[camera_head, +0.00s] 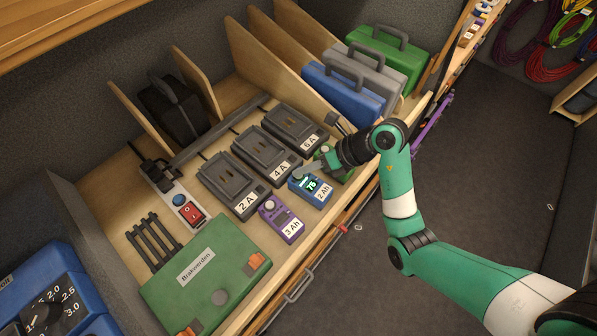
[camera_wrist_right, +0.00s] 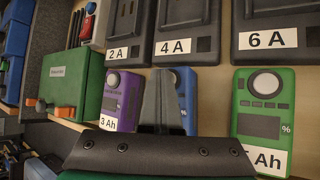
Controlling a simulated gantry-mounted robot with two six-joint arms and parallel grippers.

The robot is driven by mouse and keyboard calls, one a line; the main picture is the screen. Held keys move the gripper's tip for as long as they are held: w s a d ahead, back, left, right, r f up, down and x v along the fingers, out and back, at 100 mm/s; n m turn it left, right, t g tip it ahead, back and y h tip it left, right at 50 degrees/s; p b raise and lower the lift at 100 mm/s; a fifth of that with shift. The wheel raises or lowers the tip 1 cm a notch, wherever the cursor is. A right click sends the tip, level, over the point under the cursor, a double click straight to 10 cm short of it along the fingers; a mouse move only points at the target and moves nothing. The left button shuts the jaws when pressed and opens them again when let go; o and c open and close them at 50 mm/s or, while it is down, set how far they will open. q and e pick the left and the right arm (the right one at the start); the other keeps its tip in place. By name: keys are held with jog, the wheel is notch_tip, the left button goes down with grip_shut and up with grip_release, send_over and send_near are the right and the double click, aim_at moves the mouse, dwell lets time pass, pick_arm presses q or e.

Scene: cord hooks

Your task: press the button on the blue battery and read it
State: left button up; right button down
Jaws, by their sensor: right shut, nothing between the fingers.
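The blue battery (camera_head: 310,190), labelled 2 Ah, lies on the wooden shelf in the head view. Its small display is lit and shows two digits; they look like 76, but the last digit is hard to read. My right gripper (camera_head: 302,171) is shut and empty, with its fingertips over the button end of the blue battery; I cannot tell if they touch. My left gripper is not in view.
A purple 3 Ah battery (camera_head: 281,219) lies beside the blue one, and a green battery (camera_wrist_right: 263,105) lies on its other side, partly behind my gripper. Chargers marked 2 A (camera_head: 232,184), 4 A (camera_head: 265,152) and 6 A (camera_head: 293,129) stand behind. A green case (camera_head: 206,277) is nearer.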

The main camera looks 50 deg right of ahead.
aim_at(303, 177)
jog(key=shift+r+p, duration=0.7)
jog(key=shift+p, duration=0.05)
notch_tip(303, 177, up, 5)
dwell(0.3)
dwell(1.1)
